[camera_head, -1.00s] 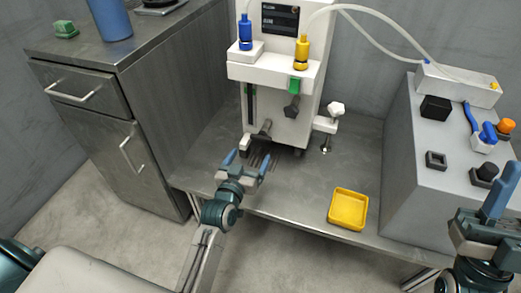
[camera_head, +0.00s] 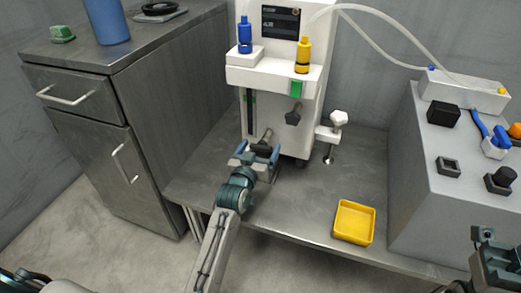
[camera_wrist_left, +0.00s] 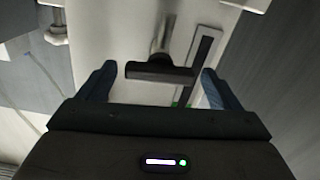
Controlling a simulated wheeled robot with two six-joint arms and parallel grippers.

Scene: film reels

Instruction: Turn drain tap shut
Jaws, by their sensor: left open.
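A white machine (camera_head: 257,97) stands at the back of the metal table. A dark T-shaped tap handle on a metal stem sticks out low on its front (camera_head: 265,138). It also shows in the left wrist view (camera_wrist_left: 160,72), its bar lying crosswise. My left gripper (camera_head: 256,152) is open at this handle. In the left wrist view its blue fingers (camera_wrist_left: 157,78) stand either side of the bar, with gaps at both ends. My right gripper (camera_head: 490,235) is only partly in view at the right edge.
A yellow tray (camera_head: 354,239) lies near the table's front edge. A white knob on a stand (camera_head: 338,118) is right of the machine. A grey console (camera_head: 425,185) with several fittings fills the right side. A metal cabinet (camera_head: 165,110) stands left.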

